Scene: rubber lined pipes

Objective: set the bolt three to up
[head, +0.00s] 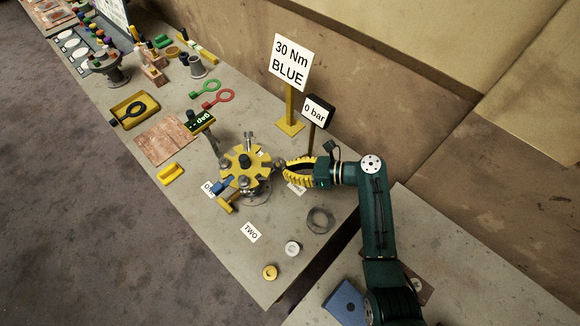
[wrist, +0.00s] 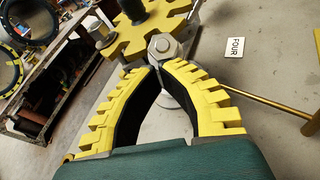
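A yellow toothed flange (head: 236,172) with a dark central knob (head: 245,160) sits on a round base on the table; it also fills the top of the wrist view (wrist: 135,37). A silver hex-nut bolt (wrist: 165,46) is at its near edge in the wrist view. My gripper (head: 284,165) is at the flange's right side, its yellow ribbed fingers bowed, with tips (wrist: 157,67) close together right at this bolt. I cannot tell whether they clamp it. Another silver bolt (head: 249,137) is at the flange's far side. A tag under my gripper (head: 297,188) is unreadable.
Tags ONE (head: 208,189), TWO (head: 251,232) and FOUR (wrist: 236,47) lie around the flange. A grey ring (head: 320,220) lies nearby.

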